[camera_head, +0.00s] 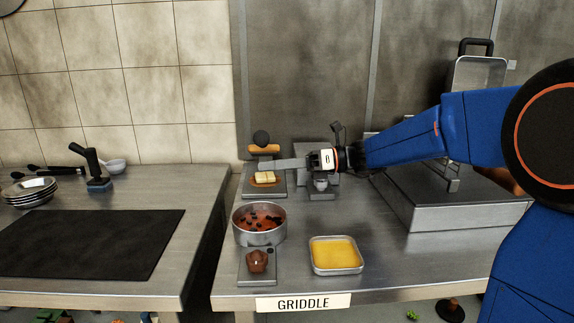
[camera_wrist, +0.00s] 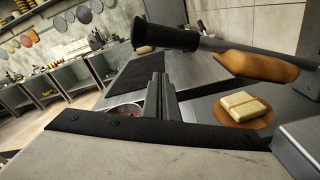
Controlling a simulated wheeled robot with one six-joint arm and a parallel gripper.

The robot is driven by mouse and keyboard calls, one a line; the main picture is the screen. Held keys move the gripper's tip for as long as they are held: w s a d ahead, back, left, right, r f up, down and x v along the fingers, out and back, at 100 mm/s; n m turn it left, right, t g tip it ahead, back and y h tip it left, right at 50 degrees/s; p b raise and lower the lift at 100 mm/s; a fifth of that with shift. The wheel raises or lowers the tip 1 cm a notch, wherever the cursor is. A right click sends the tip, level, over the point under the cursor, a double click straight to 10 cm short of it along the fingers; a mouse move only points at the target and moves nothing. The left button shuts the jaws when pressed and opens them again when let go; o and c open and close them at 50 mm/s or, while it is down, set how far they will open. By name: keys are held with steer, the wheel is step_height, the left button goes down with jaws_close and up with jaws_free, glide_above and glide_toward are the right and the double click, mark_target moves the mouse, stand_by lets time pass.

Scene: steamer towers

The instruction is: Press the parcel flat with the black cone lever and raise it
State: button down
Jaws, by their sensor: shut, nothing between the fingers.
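The parcel is a pale, scored square on a round brown sheet, on a grey metal stand at the back left of the griddle table. It shows in the head view (camera_head: 264,177) and in the wrist view (camera_wrist: 243,106). The lever has a black end (camera_head: 261,138) and an orange-brown part (camera_head: 263,150); in the wrist view its black end (camera_wrist: 165,37) crosses above my fingers. The lever is up, clear of the parcel. My gripper (camera_head: 272,163) is shut and empty, close to the parcel and below the lever; its fingers also show in the wrist view (camera_wrist: 158,82).
A pot of red stew (camera_head: 259,224), a brown lump on a plate (camera_head: 257,262) and a yellow-filled tray (camera_head: 336,256) stand in front. A second small device (camera_head: 321,185) stands right of the parcel. A large metal box (camera_head: 440,205) is under my arm. A gap separates the left counter.

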steer(key=shift+w+r, duration=0.4)
steer(key=shift+r, duration=0.45)
steer(key=shift+w+r, duration=0.4)
steer(key=shift+r, duration=0.45)
steer(key=w+r+m, duration=0.4)
steer(key=w+r, duration=1.3)
steer(key=shift+w+d, duration=0.2)
steer(key=shift+d, duration=0.15)
